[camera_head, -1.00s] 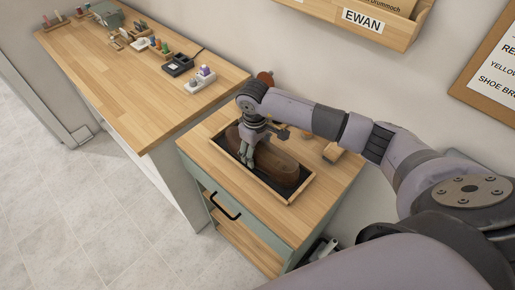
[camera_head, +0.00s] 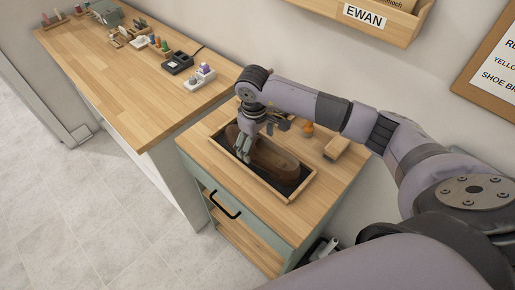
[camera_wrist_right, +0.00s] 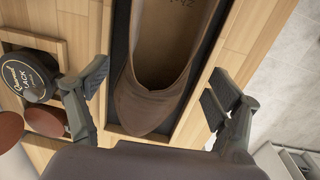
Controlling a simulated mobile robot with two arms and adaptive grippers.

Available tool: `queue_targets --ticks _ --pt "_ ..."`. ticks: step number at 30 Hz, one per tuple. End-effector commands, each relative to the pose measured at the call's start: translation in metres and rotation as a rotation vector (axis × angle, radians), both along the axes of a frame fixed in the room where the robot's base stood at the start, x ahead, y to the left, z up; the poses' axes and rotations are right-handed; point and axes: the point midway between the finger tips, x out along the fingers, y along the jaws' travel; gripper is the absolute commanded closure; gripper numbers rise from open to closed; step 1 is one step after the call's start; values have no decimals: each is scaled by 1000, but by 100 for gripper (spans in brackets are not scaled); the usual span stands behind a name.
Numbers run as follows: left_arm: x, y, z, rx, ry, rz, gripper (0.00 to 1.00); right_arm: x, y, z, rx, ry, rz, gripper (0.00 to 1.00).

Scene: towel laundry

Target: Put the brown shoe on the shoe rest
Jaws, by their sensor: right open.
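The brown shoe (camera_head: 272,158) lies lengthwise in a shallow wooden tray with a dark lining (camera_head: 289,199), which looks like the shoe rest, on a small cabinet. My right gripper (camera_head: 243,153) is over the shoe's left end in the head view. In the right wrist view the shoe's rounded end (camera_wrist_right: 150,105) shows between the two spread fingers of the right gripper (camera_wrist_right: 158,80), with gaps on both sides. Whether a finger touches the shoe cannot be told. The gripper hides part of the shoe in the head view. My left gripper is not in view.
A round dark polish tin (camera_wrist_right: 28,75) sits in a wooden holder beside the tray. A wooden block (camera_head: 336,148) and an orange-topped item (camera_head: 308,128) stand behind the tray. A longer wooden counter (camera_head: 130,95) with small items is to the left.

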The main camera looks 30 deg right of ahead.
Motion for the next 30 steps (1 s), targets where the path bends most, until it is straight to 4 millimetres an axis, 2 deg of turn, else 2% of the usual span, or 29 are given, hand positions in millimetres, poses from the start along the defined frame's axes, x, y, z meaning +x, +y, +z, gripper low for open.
queue_targets --ticks 1,6,13,19,30 --pt "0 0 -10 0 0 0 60 3 0 9 -1 -10 2 15" --pt "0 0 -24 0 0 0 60 1 2 46 -1 -8 0 15" --pt "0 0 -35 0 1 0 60 0 5 82 -1 -4 0 15" --pt "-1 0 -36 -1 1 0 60 -1 5 92 -1 0 -1 15" --pt "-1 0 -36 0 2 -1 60 -1 5 92 0 0 -1 15"
